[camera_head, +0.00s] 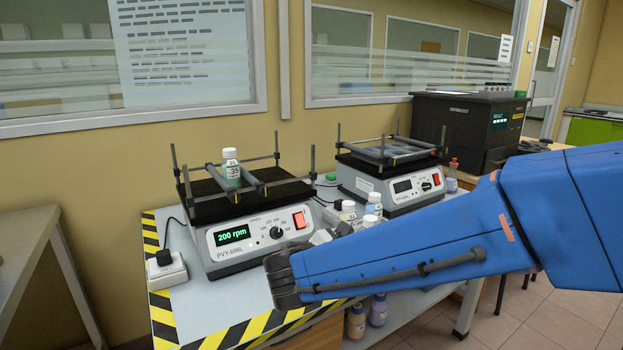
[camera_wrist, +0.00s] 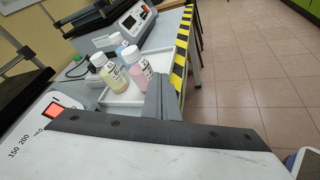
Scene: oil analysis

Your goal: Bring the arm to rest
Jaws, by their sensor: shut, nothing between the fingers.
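My blue arm reaches in from the right in the head view, its dark wrist over the table's front edge. My gripper (camera_wrist: 164,98) shows in the wrist view as grey fingers closed together with nothing between them. It is just in front of a white tray (camera_wrist: 125,98) with several small white-capped bottles, one with yellow content (camera_wrist: 107,76) and one with pink content (camera_wrist: 136,71). I cannot tell whether the fingers touch the tray. In the head view, my arm hides most of the tray.
The front shaker (camera_head: 262,240) reads 200 rpm and bears an upright green bottle (camera_head: 231,169) between its bars. A second shaker (camera_head: 390,185) and a black machine (camera_head: 467,125) stand behind. A socket block (camera_head: 166,270) lies at left. The tiled floor (camera_wrist: 245,70) at right is clear.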

